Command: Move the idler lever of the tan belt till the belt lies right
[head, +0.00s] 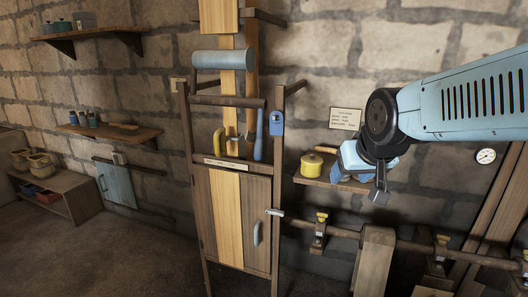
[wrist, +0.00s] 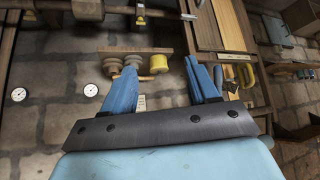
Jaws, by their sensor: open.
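The tan belt (head: 226,215) runs upright down the wooden frame left of centre in the head view. It passes by a grey-blue roller (head: 222,57) near the top; a darker brown strip runs beside it. A yellow curved handle (head: 218,140) and a blue handle (head: 259,135) flank the belt above a label plate (head: 228,162). I cannot tell which handle is the idler lever. My gripper (head: 350,177) is open and empty, right of the frame, apart from the handles. Its blue fingers are spread in the wrist view (wrist: 162,66), where the tan belt (wrist: 230,25) is at the upper right.
A wall shelf behind my gripper holds a yellow pot (head: 312,163) and spools (wrist: 122,63). A blue tag (head: 277,122) hangs on the frame's right post. A pipe with yellow-topped valves (head: 322,217) crosses low on the right. Floor at the left is clear.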

